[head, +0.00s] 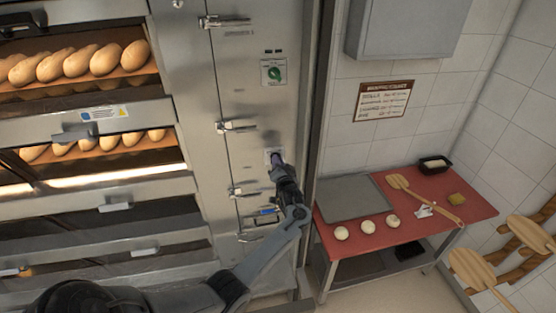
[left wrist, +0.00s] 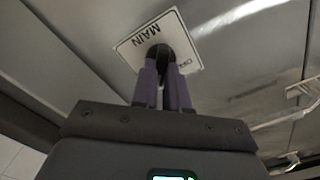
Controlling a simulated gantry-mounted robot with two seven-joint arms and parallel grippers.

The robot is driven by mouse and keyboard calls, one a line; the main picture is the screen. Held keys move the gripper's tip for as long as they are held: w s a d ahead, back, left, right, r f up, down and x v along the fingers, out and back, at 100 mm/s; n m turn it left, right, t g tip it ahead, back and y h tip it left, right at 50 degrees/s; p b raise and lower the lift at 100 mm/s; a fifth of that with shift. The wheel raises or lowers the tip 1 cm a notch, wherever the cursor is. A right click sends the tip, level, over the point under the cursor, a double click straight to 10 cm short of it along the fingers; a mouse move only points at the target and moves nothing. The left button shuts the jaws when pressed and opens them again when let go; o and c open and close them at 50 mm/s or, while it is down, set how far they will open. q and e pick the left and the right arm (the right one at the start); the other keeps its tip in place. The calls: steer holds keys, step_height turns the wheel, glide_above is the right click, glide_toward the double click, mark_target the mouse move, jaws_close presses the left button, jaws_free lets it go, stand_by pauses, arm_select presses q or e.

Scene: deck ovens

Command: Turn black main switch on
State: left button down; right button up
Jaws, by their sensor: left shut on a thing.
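The black main switch (left wrist: 160,53) sits on a white plate (left wrist: 183,36) marked "MAIN" in the left wrist view. In the head view the plate (head: 268,154) shows on the steel panel at the right side of the ovens. My left gripper (head: 276,160) is at the switch, and its purple fingers (left wrist: 162,82) are shut on the black knob. The fingers and hand hide much of the knob, so its exact angle cannot be told. My right gripper is not in view.
Deck ovens with loaves (head: 84,62) fill the left. The panel has door latches (head: 236,126) and a green-marked dial (head: 273,72). A red table (head: 470,203) with a grey tray (head: 355,197), dough balls and a wooden peel stands to the right.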

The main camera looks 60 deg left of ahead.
arm_select(q)
steer(key=shift+m, duration=0.4)
steer(key=c, duration=1.1)
jaws_free()
steer(key=shift+c, duration=0.2)
steer(key=b+v, duration=0.2)
steer(key=v, duration=0.8)
steer(key=shift+d, duration=0.4)
steer(key=shift+s, duration=0.2)
